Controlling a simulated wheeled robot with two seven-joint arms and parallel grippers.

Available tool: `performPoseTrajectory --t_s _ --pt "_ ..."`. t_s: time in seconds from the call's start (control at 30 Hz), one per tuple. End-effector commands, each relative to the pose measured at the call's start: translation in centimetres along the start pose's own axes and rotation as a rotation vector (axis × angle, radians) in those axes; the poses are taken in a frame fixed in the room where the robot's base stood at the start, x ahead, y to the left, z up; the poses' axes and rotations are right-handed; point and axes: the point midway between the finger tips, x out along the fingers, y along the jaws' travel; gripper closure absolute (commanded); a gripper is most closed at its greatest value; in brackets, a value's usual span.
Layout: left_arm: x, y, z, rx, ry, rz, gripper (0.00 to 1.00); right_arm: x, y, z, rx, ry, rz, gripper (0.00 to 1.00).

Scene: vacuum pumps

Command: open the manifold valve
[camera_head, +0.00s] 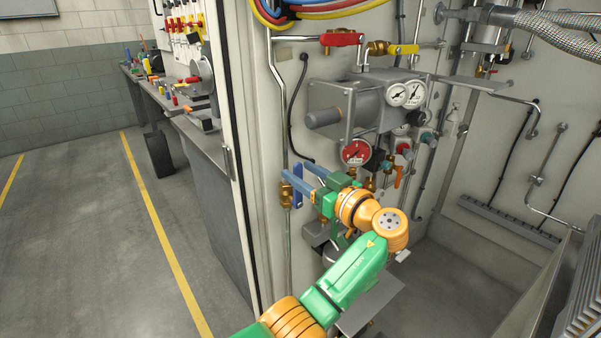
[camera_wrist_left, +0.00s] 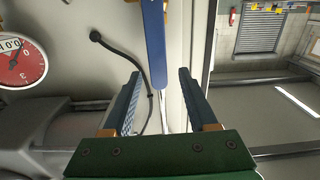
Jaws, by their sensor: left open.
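A blue lever handle (camera_head: 298,184) sits beside a brass valve (camera_head: 286,195) on a vertical pipe at the left of the panel. My left gripper (camera_head: 297,170) reaches in from the right, its two blue fingers spread apart at the lever. In the left wrist view, the blue lever (camera_wrist_left: 154,40) hangs upright in the gap between the open fingertips (camera_wrist_left: 160,74). I cannot tell whether a finger touches it. The picture does not label which valve is the manifold valve. My right gripper is not in view.
Above are a red handle (camera_head: 341,39) and a yellow handle (camera_head: 403,49). A grey box with white gauges (camera_head: 397,94) and a red gauge (camera_head: 356,152) stand near my gripper. An orange handle (camera_head: 399,176) is to the right.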

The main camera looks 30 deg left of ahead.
Motion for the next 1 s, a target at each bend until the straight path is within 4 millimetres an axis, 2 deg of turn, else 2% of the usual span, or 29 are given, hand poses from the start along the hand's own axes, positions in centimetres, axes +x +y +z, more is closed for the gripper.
performPoseTrajectory --t_s 0.3,0.8,1.0 --pt "-0.3 0.0 0.1 0.000 0.000 0.001 0.41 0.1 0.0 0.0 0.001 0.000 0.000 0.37" --pt "-5.2 0.1 0.2 0.000 0.000 0.002 0.41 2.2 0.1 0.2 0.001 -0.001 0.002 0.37" --pt "-6.1 0.0 0.0 0.000 0.001 0.001 0.41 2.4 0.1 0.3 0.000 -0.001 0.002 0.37"
